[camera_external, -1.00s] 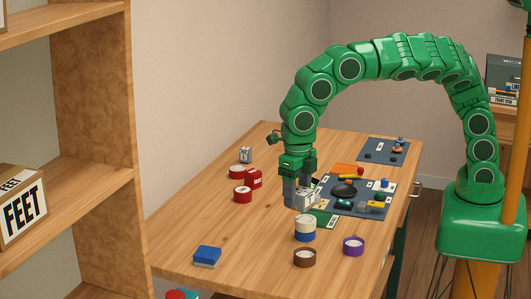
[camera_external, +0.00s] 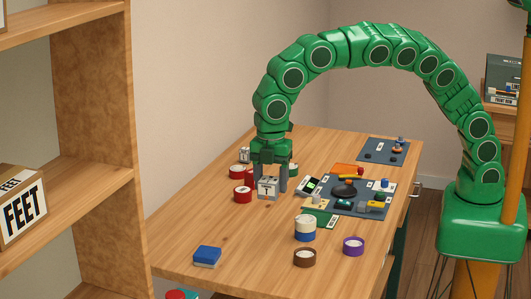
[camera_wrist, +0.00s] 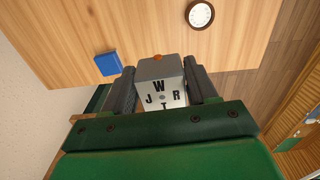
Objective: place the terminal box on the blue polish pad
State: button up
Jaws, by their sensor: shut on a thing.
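The terminal box (camera_external: 268,188) is a small pale grey box with black letters on its face. My gripper (camera_external: 270,180) points down and is shut on it, low over the table near the red tins. In the wrist view the box (camera_wrist: 162,92) sits between the two dark fingers of my gripper (camera_wrist: 163,80), with the letters W, J, R and T showing. The blue polish pad (camera_external: 207,254) lies on the front left of the table, apart from the box. It also shows in the wrist view (camera_wrist: 108,64), left of the fingers.
Red tins (camera_external: 242,194) stand beside the box on its left. A blue-and-white tin (camera_external: 305,228), a brown tin (camera_external: 304,257) and a purple tin (camera_external: 353,246) stand at the front right. A dark mat (camera_external: 345,207) holds several small parts. The table between box and pad is clear.

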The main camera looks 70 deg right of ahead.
notch_tip(320, 180, down, 2)
jog(key=w+d+m, duration=0.2)
jog(key=w+m, duration=0.1)
jog(key=m, duration=0.2)
send_over(209, 253)
jog(key=shift+s+d+f, duration=0.1)
jog(key=shift+f, duration=1.5)
jog(key=shift+s+d+f, duration=0.1)
jog(key=shift+s+f, duration=0.05)
jog(key=shift+f, duration=1.45)
jog(key=shift+s+d+f, duration=0.1)
jog(key=shift+f, duration=1.5)
jog(key=shift+w+a+f, duration=0.1)
jog(key=shift+w+a, duration=0.1)
jog(key=shift+w+a+f, duration=0.1)
jog(key=shift+w+f, duration=0.1)
jog(key=shift+f, duration=0.3)
jog(key=shift+f, duration=1.45)
jog(key=o, duration=1.1)
jog(key=shift+f, duration=0.1)
